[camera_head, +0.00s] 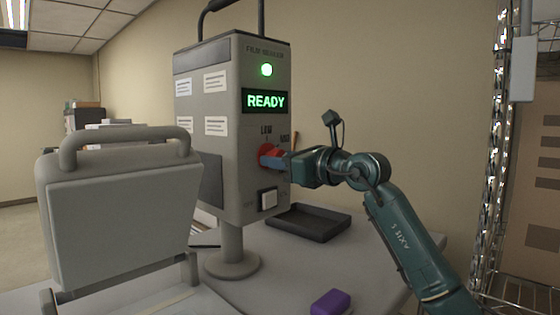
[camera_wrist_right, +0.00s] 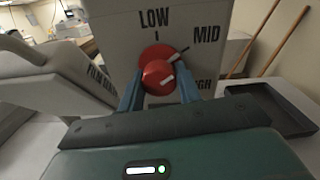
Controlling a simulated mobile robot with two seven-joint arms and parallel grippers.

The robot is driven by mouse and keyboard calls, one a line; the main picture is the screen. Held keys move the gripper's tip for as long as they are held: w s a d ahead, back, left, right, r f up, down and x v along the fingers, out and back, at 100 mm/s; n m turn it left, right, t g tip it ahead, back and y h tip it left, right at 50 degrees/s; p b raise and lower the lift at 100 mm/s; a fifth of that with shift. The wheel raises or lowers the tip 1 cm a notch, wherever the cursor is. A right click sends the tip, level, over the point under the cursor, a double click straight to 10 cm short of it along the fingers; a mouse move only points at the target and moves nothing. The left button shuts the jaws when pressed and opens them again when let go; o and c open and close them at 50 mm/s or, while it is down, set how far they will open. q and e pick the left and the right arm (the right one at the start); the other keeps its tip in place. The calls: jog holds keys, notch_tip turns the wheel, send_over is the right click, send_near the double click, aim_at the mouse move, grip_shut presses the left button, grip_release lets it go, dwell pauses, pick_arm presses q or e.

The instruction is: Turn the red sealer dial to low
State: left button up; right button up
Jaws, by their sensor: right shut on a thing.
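The red sealer dial (camera_head: 267,153) is on the front of the grey film sealer (camera_head: 215,145), under a lit green READY display (camera_head: 264,101). The wrist view shows the dial (camera_wrist_right: 152,55) close up, with LOW above it, MID at upper right and HIGH, partly hidden, at lower right. A white pointer line on the dial points to the upper right, toward the MID tick. My right gripper (camera_head: 277,160) reaches in from the right and is shut on the dial, with one blue finger on each side in the wrist view (camera_wrist_right: 160,93). My left gripper is out of view.
A black tray (camera_head: 308,223) lies behind the gripper on the table, and a purple block (camera_head: 331,302) is at the front. A grey machine with a handle (camera_head: 115,210) stands left. A wire rack (camera_head: 492,150) is at right.

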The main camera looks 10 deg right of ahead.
pick_arm(q)
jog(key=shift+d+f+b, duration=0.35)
jog(key=shift+b, duration=0.5)
pick_arm(e)
jog(key=n, duration=0.4)
jog(key=shift+n, duration=0.4)
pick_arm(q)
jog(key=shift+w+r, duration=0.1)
pick_arm(e)
jog(key=shift+n, duration=0.8)
pick_arm(q)
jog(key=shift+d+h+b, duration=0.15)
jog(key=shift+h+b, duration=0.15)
jog(key=shift+b, duration=0.2)
pick_arm(e)
jog(key=n, duration=0.3)
jog(key=shift+h, duration=0.3)
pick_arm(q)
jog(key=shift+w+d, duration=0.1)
pick_arm(e)
jog(key=shift+n, duration=0.7)
jog(key=o, duration=1)
jog(key=shift+c, duration=0.2)
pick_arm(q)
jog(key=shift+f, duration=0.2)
pick_arm(e)
jog(key=shift+d, duration=0.1)
